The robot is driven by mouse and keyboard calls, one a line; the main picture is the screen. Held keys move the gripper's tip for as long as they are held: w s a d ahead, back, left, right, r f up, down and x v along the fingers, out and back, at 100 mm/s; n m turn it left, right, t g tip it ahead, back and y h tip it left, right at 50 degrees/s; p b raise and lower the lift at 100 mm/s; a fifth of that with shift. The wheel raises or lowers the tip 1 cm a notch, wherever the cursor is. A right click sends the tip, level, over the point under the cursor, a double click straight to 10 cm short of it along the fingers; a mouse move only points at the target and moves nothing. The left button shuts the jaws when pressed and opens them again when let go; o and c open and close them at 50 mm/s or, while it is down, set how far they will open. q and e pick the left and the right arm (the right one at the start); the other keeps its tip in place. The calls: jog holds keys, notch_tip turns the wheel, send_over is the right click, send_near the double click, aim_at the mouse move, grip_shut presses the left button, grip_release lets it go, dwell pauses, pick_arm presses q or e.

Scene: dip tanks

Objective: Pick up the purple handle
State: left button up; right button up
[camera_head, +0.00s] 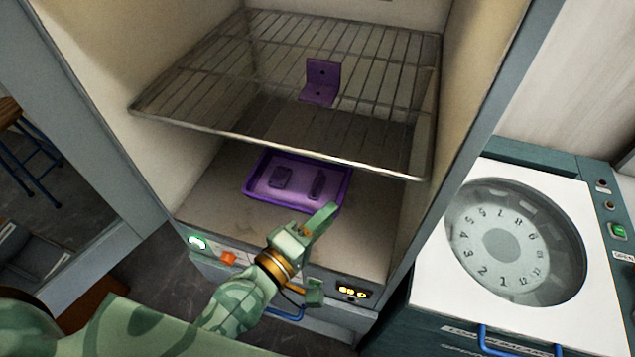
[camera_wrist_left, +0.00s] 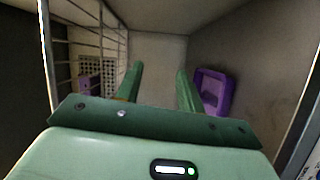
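A purple tray (camera_head: 343,193) lies on the floor of the open cabinet, below the wire rack. In it lie a slim, long purple piece (camera_head: 317,184), likely the handle, and a squarish purple piece (camera_head: 281,178). My left gripper (camera_head: 321,219) is at the front of the cabinet, just in front of the tray's near right corner. In the left wrist view its two fingers (camera_wrist_left: 158,75) are apart with nothing between them. The tray (camera_wrist_left: 226,95) shows there to the right of the fingers; its contents are not clear. My right gripper is not in view.
The wire rack (camera_head: 220,88) spans the cabinet above the tray, with a purple L-shaped bracket (camera_head: 322,82) on it. Cabinet walls close in both sides. A white machine with a round dial window (camera_head: 515,240) stands at right. Cabinet floor beside the tray is clear.

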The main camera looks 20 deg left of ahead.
pick_arm(q)
jog(key=w+a+r+n+t+y, duration=0.1)
jog(key=a+r+n+t+y, duration=0.15)
jog(key=n, duration=0.45)
jog(key=n+g+y, duration=0.5)
jog(key=n+y, duration=0.1)
jog(key=n, duration=0.9)
send_near(315, 186)
jog(key=shift+n, duration=0.3)
jog(key=b+x, duration=0.1)
jog(key=x, duration=0.3)
jog(key=shift+w+f, duration=0.1)
jog(key=shift+f, duration=0.1)
jog(key=b+x, duration=0.1)
jog(key=x, duration=0.5)
jog(key=shift+w, duration=0.2)
jog(key=shift+s+r, duration=0.1)
jog(key=shift+r, duration=0.05)
grip_shut()
